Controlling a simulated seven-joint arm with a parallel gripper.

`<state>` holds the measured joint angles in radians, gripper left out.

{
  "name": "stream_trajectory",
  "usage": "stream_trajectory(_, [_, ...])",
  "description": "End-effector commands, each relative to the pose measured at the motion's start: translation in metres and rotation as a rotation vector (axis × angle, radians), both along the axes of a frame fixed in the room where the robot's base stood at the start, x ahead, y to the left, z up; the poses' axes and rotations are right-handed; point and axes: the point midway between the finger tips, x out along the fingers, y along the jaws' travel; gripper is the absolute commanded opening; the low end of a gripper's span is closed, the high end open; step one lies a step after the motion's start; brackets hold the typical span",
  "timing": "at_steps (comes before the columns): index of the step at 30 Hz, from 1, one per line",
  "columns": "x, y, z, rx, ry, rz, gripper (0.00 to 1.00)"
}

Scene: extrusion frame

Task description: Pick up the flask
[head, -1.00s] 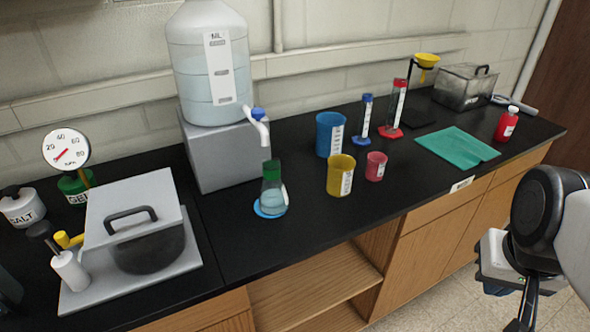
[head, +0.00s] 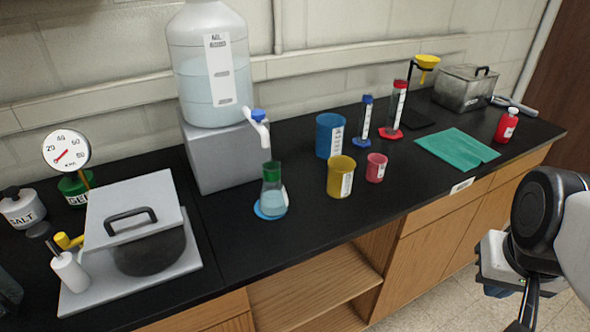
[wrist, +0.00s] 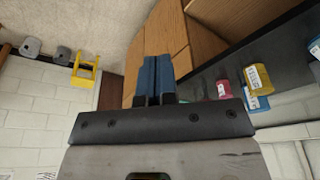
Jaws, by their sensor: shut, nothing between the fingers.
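The flask (head: 272,198) is clear with a green top band and holds pale blue liquid. In the head view my arm is at the lower right, in front of the counter and far from the flask; the fingertips are not clear there. The flask is not seen in the wrist view.
The water jug (head: 210,70) stands on a grey block (head: 222,160) behind the flask. A yellow beaker (head: 341,177), a pink beaker (head: 376,168) and a blue beaker (head: 329,135) stand to its right. A lidded pot (head: 148,250) sits left. Counter in front of the flask is clear.

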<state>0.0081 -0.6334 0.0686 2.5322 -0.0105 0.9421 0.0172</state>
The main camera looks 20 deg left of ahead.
Motion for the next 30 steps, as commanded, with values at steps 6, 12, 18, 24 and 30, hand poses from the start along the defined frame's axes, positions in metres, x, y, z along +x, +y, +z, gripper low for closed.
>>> stream_trajectory(6, [0.0, 0.0, 0.0, 0.0, 0.0, 0.0, 0.0])
stream_trajectory(12, [0.0, 0.0, 0.0, 0.0, 0.0, 0.0, 0.0])
stream_trajectory(18, [0.0, 0.0, 0.0, 0.0, 0.0, 0.0, 0.18])
stream_trajectory(24, [0.0, 0.0, 0.0, 0.0, 0.0, 0.0, 0.49])
stream_trajectory(30, [0.0, 0.0, 0.0, 0.0, 0.0, 0.0, 0.74])
